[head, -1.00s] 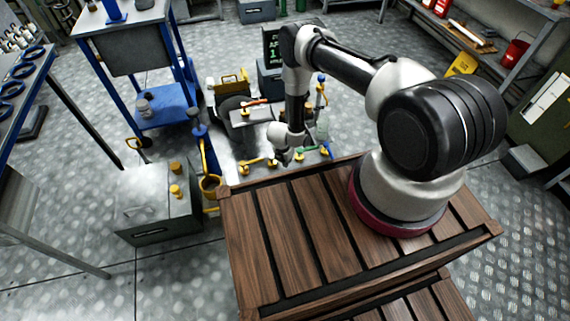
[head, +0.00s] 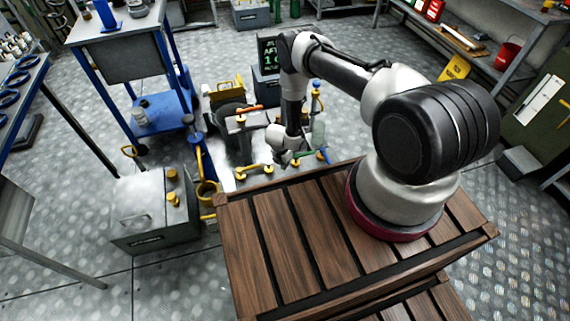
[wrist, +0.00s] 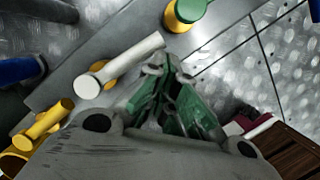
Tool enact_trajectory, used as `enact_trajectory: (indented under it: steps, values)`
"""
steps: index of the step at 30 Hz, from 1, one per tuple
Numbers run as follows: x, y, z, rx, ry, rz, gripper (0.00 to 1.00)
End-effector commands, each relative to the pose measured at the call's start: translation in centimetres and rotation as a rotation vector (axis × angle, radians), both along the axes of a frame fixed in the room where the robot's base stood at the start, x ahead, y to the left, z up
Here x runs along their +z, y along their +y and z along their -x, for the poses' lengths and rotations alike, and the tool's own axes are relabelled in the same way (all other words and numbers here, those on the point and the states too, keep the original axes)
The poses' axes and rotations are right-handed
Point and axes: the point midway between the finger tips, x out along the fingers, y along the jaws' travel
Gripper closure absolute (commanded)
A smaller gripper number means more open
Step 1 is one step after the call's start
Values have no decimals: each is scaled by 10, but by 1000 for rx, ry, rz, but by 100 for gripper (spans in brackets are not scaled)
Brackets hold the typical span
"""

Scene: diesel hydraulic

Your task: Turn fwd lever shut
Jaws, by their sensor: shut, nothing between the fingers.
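Several coloured lever handles stand on a low metal bench beyond the wooden crate. I cannot tell by label which is the fwd lever. In the wrist view a white lever (wrist: 125,62) on a yellow valve body lies just left of my fingertips. A green handle (wrist: 192,10) on a yellow valve is at the top, and a yellow lever (wrist: 45,122) is at lower left. My gripper (wrist: 165,72) is shut and empty, close beside the white lever; contact is unclear. In the head view my gripper (head: 284,160) is low among the valves, partly hidden by my wrist.
A dark display with green text (head: 270,53) stands behind the bench. A grey box with yellow knobs (head: 148,215) is at left, near a blue trolley (head: 160,110). The slatted wooden crate (head: 285,235) is in front. Open floor lies to the right.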

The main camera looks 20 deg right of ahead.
Motion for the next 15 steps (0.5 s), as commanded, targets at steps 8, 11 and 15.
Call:
enact_trajectory:
  steps: [8,11,15]
  values:
    - [24,4,2,1,-1,0,100]
    - [46,9,5,1,-2,0,100]
    - [77,15,10,1,-1,0,100]
